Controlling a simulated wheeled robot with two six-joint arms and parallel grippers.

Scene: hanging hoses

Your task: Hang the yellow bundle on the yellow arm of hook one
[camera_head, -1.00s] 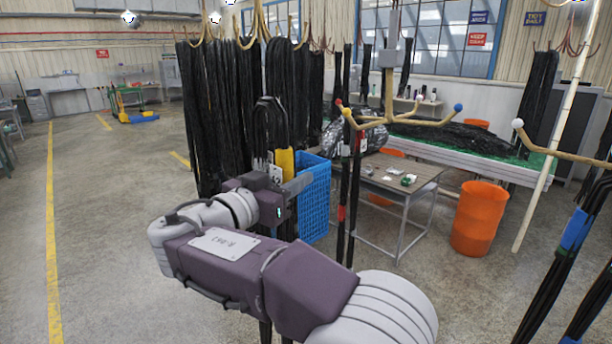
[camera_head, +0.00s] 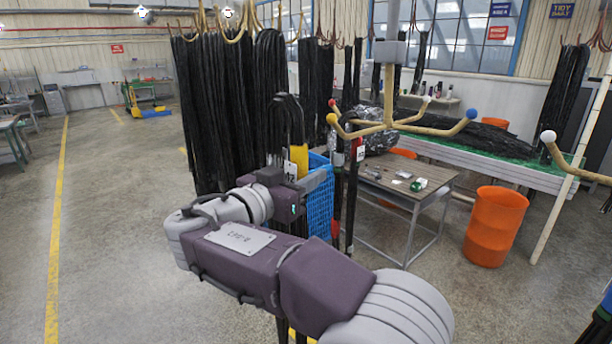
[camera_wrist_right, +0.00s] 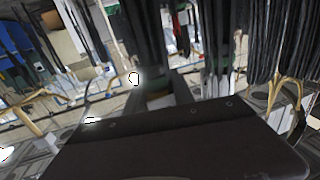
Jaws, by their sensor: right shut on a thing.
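My right gripper (camera_head: 300,187) is shut on the yellow bundle, a looped black hose bundle with a yellow band (camera_head: 299,157) and a white tag. The loop stands up above the jaws. The hook stand (camera_head: 388,105) has curved tan arms with coloured ball tips. Its yellow tip (camera_head: 331,118) is right of the bundle's loop, with a gap between them in the picture; the depth between them is unclear. Black hoses with a red band (camera_head: 360,150) hang at that hook. In the wrist view a dark bundle (camera_wrist_right: 145,35) rises from the jaws, which are dark and partly hidden. My left gripper is out of view.
A rack of long black hoses (camera_head: 215,110) hangs behind the bundle. An orange bin (camera_head: 495,227) is at right, near another arm with a white tip (camera_head: 548,136). The left floor is clear.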

